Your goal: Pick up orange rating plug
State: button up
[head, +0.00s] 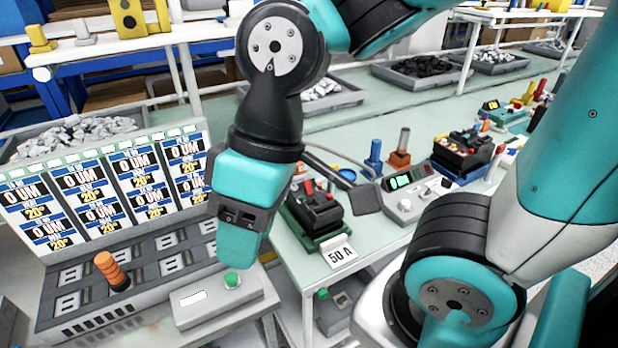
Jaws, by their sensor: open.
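My arm's teal wrist hangs left of centre, in front of the bench and well left of the orange plug beside the blue one. The jaws are hidden behind the wrist.
A breaker on a green base (314,212) sits beside a "50" tag (339,253). A grey meter box (412,196) with a green display and another breaker (466,152) stand near the plugs. A green-button box (228,296) lies at the front.

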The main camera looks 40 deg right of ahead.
aim_at(300, 167)
jog(key=k, duration=1.4)
jog(key=z, duration=1.35)
jog(key=i, duration=2.4)
jog(key=u, duration=2)
